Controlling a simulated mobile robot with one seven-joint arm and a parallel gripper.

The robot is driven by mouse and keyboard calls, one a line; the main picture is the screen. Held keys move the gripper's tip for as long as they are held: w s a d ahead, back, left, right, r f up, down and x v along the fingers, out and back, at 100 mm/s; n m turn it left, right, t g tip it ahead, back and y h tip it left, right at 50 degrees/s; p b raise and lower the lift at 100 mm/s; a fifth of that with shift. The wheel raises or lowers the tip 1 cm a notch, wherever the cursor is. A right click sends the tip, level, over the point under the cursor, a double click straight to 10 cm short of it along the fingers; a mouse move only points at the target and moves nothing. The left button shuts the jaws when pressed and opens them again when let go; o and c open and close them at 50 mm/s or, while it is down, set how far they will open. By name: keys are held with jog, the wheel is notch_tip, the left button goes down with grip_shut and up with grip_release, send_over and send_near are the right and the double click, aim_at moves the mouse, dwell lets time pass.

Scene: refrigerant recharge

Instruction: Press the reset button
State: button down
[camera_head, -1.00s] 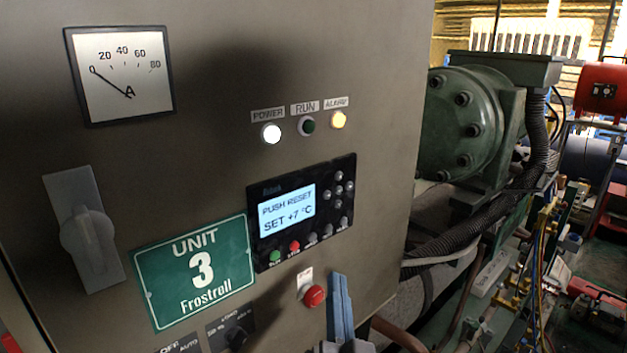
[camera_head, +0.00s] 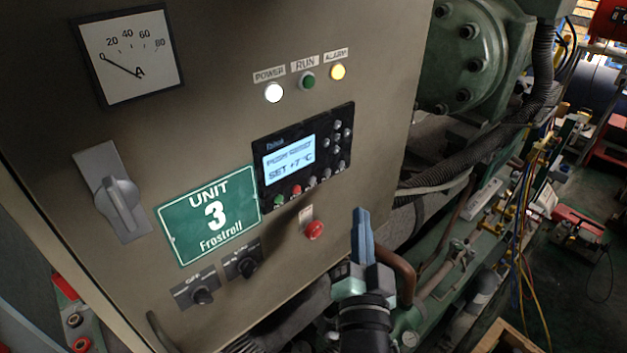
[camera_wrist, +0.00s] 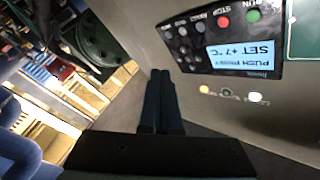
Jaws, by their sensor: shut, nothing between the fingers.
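A red round button (camera_head: 314,230) with a small pale label above it sits low on the panel's right side, below the controller; its label is too small to read. It is not in the wrist view. My gripper (camera_head: 361,212) is shut and empty, blue fingers pointing up, just right of the red button and apart from it. In the wrist view my shut fingers (camera_wrist: 160,75) point toward the panel's edge. The controller display (camera_head: 289,160) shows SET +7 °C with a blurred line above. The yellow alarm lamp (camera_head: 338,72) and white power lamp (camera_head: 274,92) are lit.
The grey-brown cabinet front (camera_head: 220,120) carries an ammeter (camera_head: 130,55), a grey rotary handle (camera_head: 122,200), a green UNIT 3 sign (camera_head: 210,215) and two black knobs (camera_head: 203,296). Right of the cabinet are a green compressor (camera_head: 470,50), a black corrugated hose (camera_head: 490,140) and pipes.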

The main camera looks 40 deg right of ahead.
aim_at(312, 180)
jog(key=w+b, duration=0.4)
jog(key=w, duration=0.4)
jog(key=shift+a, duration=0.35)
jog(key=shift+w+b, duration=0.25)
jog(key=shift+b, duration=0.2)
dwell(1.3)
jog(key=shift+w, duration=0.25)
jog(key=shift+w+b, duration=0.3)
jog(key=shift+b, duration=0.35)
dwell(0.4)
jog(key=shift+s, duration=0.75)
